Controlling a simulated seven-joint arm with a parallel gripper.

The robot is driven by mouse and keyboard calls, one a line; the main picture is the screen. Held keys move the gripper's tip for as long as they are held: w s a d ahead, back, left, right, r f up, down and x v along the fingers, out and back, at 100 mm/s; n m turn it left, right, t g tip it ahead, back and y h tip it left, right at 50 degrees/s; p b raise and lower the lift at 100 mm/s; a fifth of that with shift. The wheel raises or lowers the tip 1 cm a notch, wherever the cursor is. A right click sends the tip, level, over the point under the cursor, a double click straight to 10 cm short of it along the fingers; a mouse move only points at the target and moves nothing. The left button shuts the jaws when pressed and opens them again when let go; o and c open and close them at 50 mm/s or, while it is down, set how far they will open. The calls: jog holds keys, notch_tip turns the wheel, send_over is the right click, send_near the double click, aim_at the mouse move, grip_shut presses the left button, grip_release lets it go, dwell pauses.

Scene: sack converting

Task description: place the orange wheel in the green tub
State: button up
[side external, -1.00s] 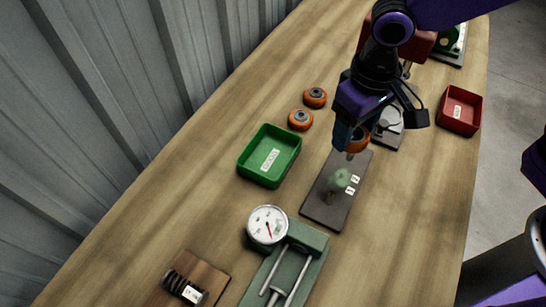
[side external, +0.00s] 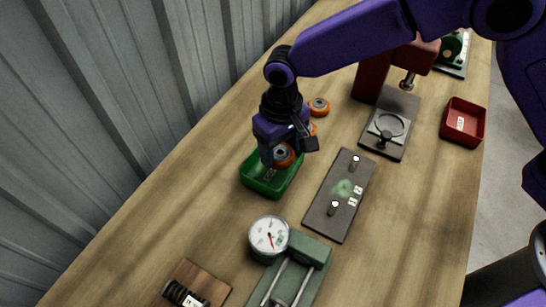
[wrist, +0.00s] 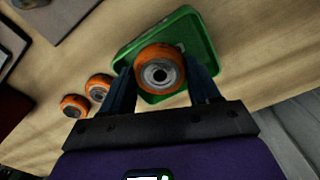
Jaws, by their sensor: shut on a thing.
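My gripper (wrist: 160,84) is shut on an orange wheel (wrist: 160,68) with a dark hub. The held wheel also shows in the side external view (side external: 284,156), partly hidden by the fingers. It is over the green tub (side external: 256,184), which lies on the wooden table. In the wrist view the green tub (wrist: 204,45) is behind the wheel, and the wheel covers part of its inside. How far the wheel is above the tub's floor is hard to tell.
Two more orange wheels (wrist: 75,105) (wrist: 98,87) stand beside the tub. A red bin (side external: 463,122) sits at the far right edge.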

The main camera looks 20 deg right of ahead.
jog(key=shift+w+a+f, duration=0.3)
jog(key=shift+f, duration=0.15)
jog(key=shift+w+a+f, duration=0.25)
jog(key=shift+a+f, duration=0.05)
jog(key=shift+f, duration=1.75)
jog(key=shift+f, duration=0.15)
jog(key=o, duration=1.2)
notch_tip(320, 180, up, 12)
jog(key=shift+r, duration=0.2)
